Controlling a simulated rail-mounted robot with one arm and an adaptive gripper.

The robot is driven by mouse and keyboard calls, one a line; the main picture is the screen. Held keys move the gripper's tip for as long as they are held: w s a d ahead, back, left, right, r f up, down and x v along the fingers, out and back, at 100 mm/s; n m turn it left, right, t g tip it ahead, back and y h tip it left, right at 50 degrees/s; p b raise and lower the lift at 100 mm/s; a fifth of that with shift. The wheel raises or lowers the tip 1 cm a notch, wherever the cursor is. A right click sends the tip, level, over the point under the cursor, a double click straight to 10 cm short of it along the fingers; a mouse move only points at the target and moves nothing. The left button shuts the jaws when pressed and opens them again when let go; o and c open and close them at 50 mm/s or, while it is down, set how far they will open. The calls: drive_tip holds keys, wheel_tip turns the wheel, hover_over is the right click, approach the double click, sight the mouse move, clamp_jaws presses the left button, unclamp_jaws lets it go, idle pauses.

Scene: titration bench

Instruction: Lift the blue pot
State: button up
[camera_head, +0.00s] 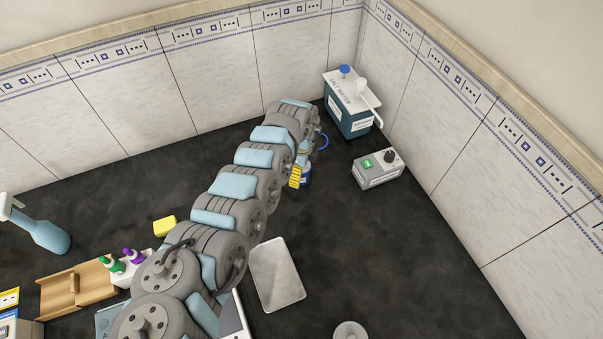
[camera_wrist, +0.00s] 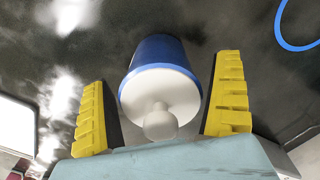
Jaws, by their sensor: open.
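The blue pot (camera_wrist: 160,50) has a white lid with a round white knob. In the wrist view it sits between the two yellow-padded fingers of my gripper (camera_wrist: 162,72). My gripper is open, with a gap showing on both sides of the pot. In the head view, a small part of the blue pot (camera_head: 306,180) shows beside a yellow finger of my gripper (camera_head: 297,177). My arm hides most of the pot there.
A salt water box (camera_head: 347,120) stands in the back corner. A grey device with a knob (camera_head: 377,170) is right of the pot. A pale tray (camera_head: 277,275) lies nearer. A blue loop (camera_wrist: 290,35) shows near the pot.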

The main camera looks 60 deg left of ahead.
drive_tip(key=shift+f, duration=0.75)
drive_tip(key=shift+a, duration=0.1)
drive_tip(key=c, duration=1.3)
wheel_tip(320, 180, up, 4)
drive_tip(key=shift+s+f+p, duration=0.15)
drive_tip(key=shift+f+p, duration=0.1)
drive_tip(key=shift+p, duration=0.1)
drive_tip(key=s+d+r+p, duration=0.1)
drive_tip(key=r, duration=0.1)
drive_tip(key=s+d+r+p, duration=0.1)
drive_tip(key=r, duration=0.1)
drive_tip(key=s+d+r+p, duration=0.1)
drive_tip(key=p, duration=0.1)
drive_tip(key=shift+s+r, duration=0.2)
drive_tip(key=shift+r, duration=0.2)
drive_tip(key=shift+c, duration=0.2)
drive_tip(key=s+d+r+p, duration=0.3)
drive_tip(key=s+d+p, duration=0.3)
drive_tip(key=p, duration=0.7)
drive_tip(key=shift+s+d+r+p, duration=0.2)
drive_tip(key=shift+s+r+p, duration=0.1)
drive_tip(key=shift+s+r, duration=0.1)
